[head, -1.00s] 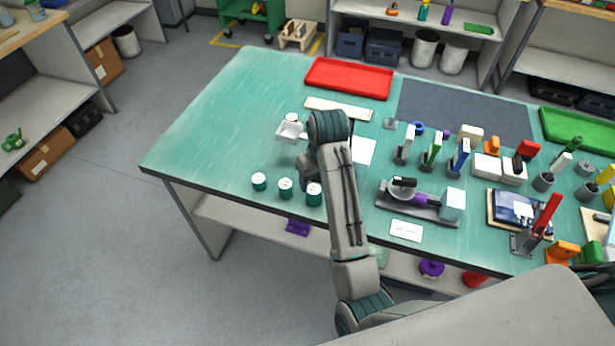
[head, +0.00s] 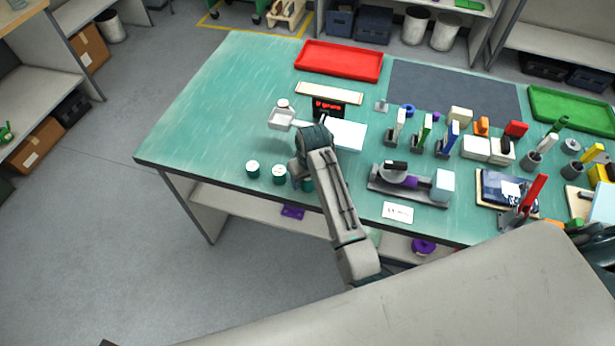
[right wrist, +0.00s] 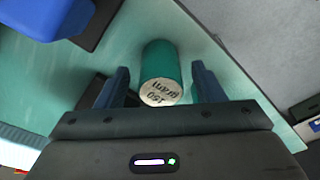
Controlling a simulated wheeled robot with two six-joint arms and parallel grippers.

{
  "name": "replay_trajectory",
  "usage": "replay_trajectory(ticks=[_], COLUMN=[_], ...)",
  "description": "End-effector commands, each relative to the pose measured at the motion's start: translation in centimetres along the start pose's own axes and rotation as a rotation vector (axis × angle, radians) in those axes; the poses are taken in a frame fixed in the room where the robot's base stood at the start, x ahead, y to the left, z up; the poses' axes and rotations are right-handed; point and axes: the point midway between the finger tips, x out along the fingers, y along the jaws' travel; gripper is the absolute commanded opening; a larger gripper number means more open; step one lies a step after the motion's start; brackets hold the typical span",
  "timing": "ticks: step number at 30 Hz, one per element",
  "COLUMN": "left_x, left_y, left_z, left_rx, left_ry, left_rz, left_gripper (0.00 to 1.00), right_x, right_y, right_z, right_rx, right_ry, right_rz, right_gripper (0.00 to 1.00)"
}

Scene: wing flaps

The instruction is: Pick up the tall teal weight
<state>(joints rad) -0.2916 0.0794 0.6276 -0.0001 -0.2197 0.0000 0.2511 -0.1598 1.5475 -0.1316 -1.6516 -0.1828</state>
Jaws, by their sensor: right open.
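Three teal weights with white tops stand in a row near the table's front left edge in the head view: a left one (head: 252,170), a middle one (head: 279,175) and a right one (head: 308,185). The right one, the tallest, is mostly hidden behind my right arm. My right gripper (right wrist: 160,86) is open. In the right wrist view a teal weight (right wrist: 161,60) with upside-down lettering on its white top shows between the fingers, with gaps on both sides. I cannot tell how deep the fingers reach. My left gripper is not in view.
A red tray (head: 340,61) lies at the back. The table's left part is clear.

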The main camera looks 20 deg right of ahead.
Motion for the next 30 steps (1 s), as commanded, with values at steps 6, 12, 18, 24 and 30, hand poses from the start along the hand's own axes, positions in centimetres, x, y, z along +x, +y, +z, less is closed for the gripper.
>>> replay_trajectory(ticks=[6,12,18,24,30], left_x=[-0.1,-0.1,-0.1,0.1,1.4], left_y=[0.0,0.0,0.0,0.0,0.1], left_z=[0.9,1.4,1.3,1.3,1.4], left_rx=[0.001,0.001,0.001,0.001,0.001], left_ry=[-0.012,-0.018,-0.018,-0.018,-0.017], left_rz=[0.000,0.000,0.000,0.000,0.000], left_gripper=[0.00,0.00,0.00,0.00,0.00], right_x=[0.4,0.4,0.3,0.1,-2.6], right_y=[0.0,0.0,0.0,0.0,-0.1], right_z=[0.0,0.0,0.0,-0.1,-0.6], right_rx=[0.000,0.000,0.000,0.000,-0.001], right_ry=[0.000,0.000,0.001,0.003,0.007], right_rz=[0.000,0.000,0.000,0.000,-0.001], right_gripper=[0.62,0.35,0.11,0.11,0.11])
